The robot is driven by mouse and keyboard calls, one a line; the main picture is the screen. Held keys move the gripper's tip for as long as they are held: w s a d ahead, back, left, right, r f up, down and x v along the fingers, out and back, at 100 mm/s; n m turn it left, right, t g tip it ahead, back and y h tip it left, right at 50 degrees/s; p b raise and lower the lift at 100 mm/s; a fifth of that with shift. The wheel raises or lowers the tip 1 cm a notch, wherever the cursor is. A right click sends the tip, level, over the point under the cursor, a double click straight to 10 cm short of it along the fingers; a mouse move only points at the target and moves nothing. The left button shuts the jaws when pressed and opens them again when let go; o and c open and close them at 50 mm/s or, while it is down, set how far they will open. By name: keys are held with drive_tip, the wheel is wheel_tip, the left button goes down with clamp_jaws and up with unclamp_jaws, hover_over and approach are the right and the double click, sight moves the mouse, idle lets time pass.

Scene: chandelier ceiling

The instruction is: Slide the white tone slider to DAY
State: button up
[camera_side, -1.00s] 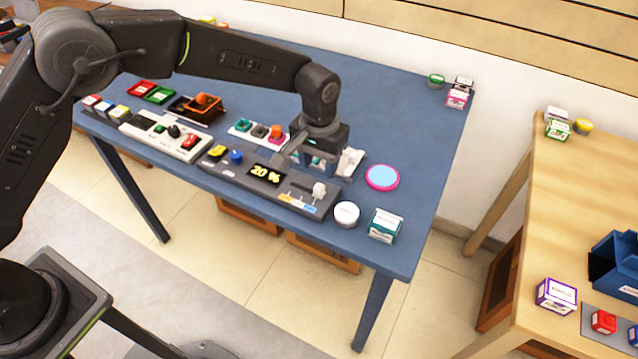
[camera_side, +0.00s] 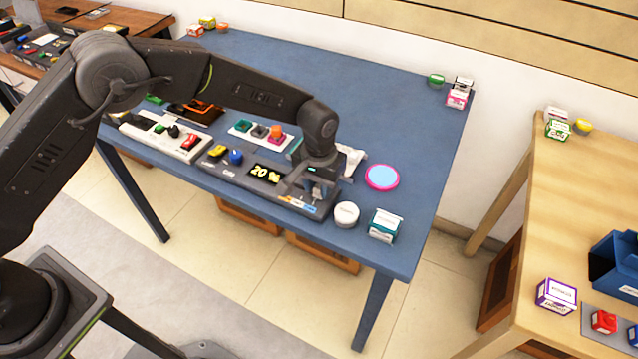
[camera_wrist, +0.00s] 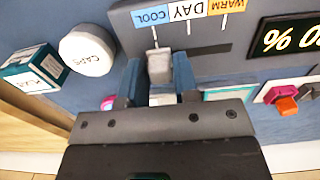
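The white tone slider knob (camera_wrist: 159,66) stands on the dark grey control panel (camera_side: 225,170), at the COOL end of its slot. The COOL label (camera_wrist: 151,16), the DAY label (camera_wrist: 187,12) and the WARM label (camera_wrist: 227,6) run along the panel edge. My gripper (camera_wrist: 158,62) is down at the panel, its two blue fingers on either side of the knob. A narrow gap seems to show beside the left finger, so it looks open around the knob. In the side view my gripper (camera_side: 314,190) hides most of the knob.
The panel display (camera_side: 265,172) reads 20 %. Beside the panel are a white round CAPS tub (camera_side: 346,213) and a teal-and-white box (camera_side: 385,225). A pink-rimmed blue disc (camera_side: 382,176) lies behind. Yellow (camera_side: 217,150) and blue (camera_side: 236,157) knobs sit at left.

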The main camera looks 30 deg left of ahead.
clamp_jaws()
drive_tip(key=shift+a, duration=1.55)
drive_tip(key=shift+o, duration=1.9)
unclamp_jaws()
wheel_tip(320, 180, up, 14)
